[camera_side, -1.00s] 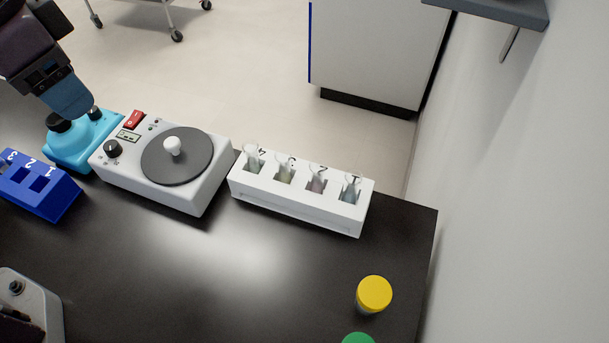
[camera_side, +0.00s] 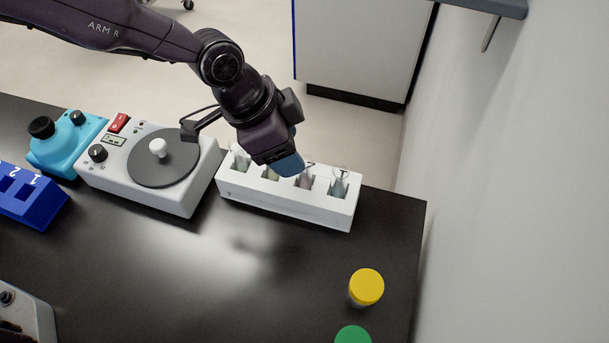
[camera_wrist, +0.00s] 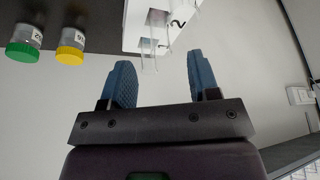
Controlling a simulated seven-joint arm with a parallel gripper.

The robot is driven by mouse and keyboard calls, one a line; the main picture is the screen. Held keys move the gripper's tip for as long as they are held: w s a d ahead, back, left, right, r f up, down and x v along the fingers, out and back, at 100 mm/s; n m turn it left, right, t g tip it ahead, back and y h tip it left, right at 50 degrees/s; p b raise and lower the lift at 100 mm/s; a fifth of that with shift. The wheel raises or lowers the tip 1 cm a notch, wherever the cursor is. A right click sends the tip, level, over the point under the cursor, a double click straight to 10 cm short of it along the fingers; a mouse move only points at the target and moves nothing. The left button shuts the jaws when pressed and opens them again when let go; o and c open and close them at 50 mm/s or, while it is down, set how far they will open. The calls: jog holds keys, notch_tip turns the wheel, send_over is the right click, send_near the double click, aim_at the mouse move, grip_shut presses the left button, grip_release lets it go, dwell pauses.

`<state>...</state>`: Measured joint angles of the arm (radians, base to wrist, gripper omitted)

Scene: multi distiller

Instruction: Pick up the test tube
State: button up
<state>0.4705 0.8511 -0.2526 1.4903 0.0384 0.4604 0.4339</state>
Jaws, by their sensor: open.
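The white rack (camera_side: 285,204) stands on the black bench and holds several clear test tubes. My gripper (camera_side: 287,165) is over the middle of the rack and partly covers the tubes there. In the wrist view my gripper (camera_wrist: 160,68) has its two blue fingers spread with nothing held. A test tube (camera_wrist: 149,54) shows beyond and between the fingers, beside the rack's number 2 (camera_wrist: 178,23). I cannot tell their exact distance.
A white stirrer-like device (camera_side: 155,168) stands left of the rack, with a light blue device (camera_side: 65,145) and a blue block (camera_side: 30,200) further left. A yellow-capped jar (camera_side: 366,288) and a green-capped jar (camera_side: 352,335) stand at the front right. The bench middle is clear.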

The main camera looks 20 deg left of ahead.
aim_at(305, 181)
jog(key=shift+x, duration=3.5)
jog(key=shift+r, duration=0.1)
jog(key=c, duration=1)
